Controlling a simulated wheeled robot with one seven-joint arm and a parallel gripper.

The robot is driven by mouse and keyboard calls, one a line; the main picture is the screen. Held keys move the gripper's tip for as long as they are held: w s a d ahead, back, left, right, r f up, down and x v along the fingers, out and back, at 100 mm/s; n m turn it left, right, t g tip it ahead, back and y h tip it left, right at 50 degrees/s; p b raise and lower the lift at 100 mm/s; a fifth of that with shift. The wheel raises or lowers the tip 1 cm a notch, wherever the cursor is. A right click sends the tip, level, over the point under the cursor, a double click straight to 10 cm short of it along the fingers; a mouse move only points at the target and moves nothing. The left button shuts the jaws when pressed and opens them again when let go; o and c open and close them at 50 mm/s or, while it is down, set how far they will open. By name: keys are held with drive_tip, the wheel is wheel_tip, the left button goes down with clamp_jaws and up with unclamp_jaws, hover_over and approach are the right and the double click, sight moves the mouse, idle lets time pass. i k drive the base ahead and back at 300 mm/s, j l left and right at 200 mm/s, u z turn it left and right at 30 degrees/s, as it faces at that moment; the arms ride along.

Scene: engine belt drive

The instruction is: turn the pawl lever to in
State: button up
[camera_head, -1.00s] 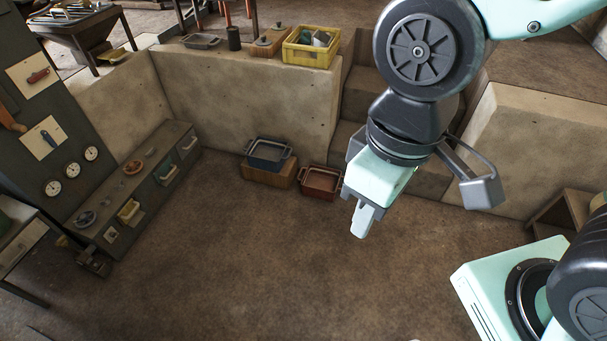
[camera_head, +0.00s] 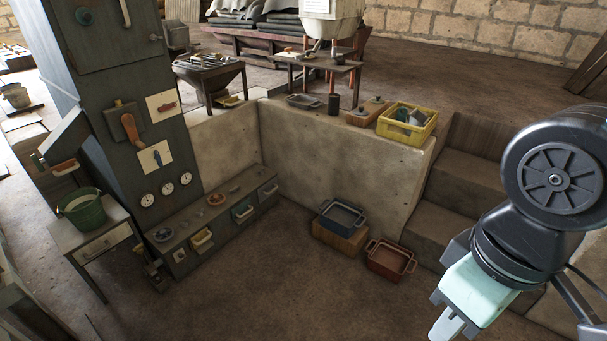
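A tall grey cabinet (camera_head: 108,75) at the left carries several levers. A large orange-brown handle (camera_head: 130,128) sits on a dark mount. A red handle (camera_head: 167,107) lies nearly level on a white plate. A blue handle (camera_head: 157,157) stands upright, slightly tilted, on a second white plate below. Labels are too small to read, so I cannot tell which is the pawl lever. My gripper (camera_head: 446,326) hangs at the lower right, far from the cabinet and touching nothing visible. Its fingertips run towards the bottom edge, and their gap is not clear.
A low grey bench (camera_head: 219,219) with drawers runs along the wall by the cabinet. A small table (camera_head: 92,243) with a green bucket (camera_head: 84,211) stands left. A blue tray (camera_head: 341,217) and a red tray (camera_head: 390,260) sit by the low wall. The middle floor is clear.

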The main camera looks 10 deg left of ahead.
sight(165, 107)
drive_tip(key=i+j+u, duration=0.2)
drive_tip(key=i+j, duration=0.15)
drive_tip(key=i, duration=0.2)
drive_tip(key=i+j+u, duration=0.25)
drive_tip(key=i, duration=0.3)
drive_tip(key=i+j+u, duration=0.2)
drive_tip(key=i, duration=0.4)
drive_tip(key=i+j+u, duration=0.2)
drive_tip(key=i, duration=0.4)
drive_tip(key=l, duration=0.1)
